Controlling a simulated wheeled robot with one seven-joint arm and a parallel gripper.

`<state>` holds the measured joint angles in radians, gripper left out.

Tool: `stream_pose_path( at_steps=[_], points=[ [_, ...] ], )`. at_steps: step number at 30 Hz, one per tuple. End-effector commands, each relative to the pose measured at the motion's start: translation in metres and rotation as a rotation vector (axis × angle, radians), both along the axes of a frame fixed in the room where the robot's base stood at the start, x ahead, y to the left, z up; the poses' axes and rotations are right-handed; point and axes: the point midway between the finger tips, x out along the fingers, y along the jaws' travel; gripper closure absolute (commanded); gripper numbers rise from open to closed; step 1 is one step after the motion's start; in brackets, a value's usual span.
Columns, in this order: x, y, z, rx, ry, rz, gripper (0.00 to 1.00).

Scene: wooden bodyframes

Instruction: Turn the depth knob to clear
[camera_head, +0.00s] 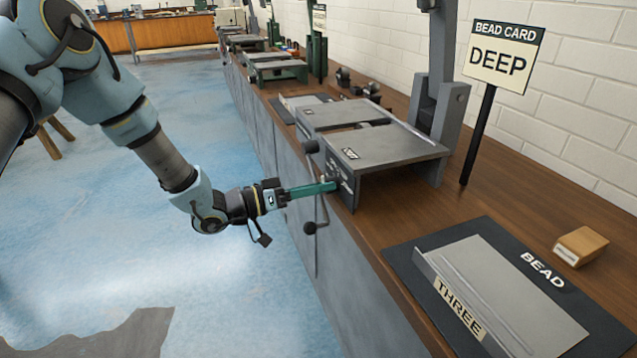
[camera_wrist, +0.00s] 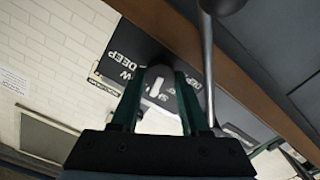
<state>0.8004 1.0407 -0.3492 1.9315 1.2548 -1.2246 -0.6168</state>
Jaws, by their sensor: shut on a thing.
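My gripper (camera_head: 334,186) reaches from the left to the dark front panel (camera_head: 347,193) of a grey bench machine (camera_head: 385,147). I cannot read the word "clear". In the head view the knob is hidden behind the fingertips.
A lever with a black ball (camera_head: 310,228) hangs just below my gripper; its rod (camera_wrist: 207,60) passes close beside the right finger. A "BEAD CARD DEEP" sign (camera_head: 499,57) stands behind. A bent sheet marked "THREE" (camera_head: 500,290) and a wooden block (camera_head: 580,246) lie on the bench.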

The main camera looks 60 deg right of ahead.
Motion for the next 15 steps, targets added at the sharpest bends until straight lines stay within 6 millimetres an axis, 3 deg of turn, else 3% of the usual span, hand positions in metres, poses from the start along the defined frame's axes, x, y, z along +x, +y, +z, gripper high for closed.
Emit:
stream_pose_path(
  at_steps=[15],
  points=[
    [0.0006, 0.0007, 0.0, 0.284, 0.392, 0.0, 1.0]
  ],
)
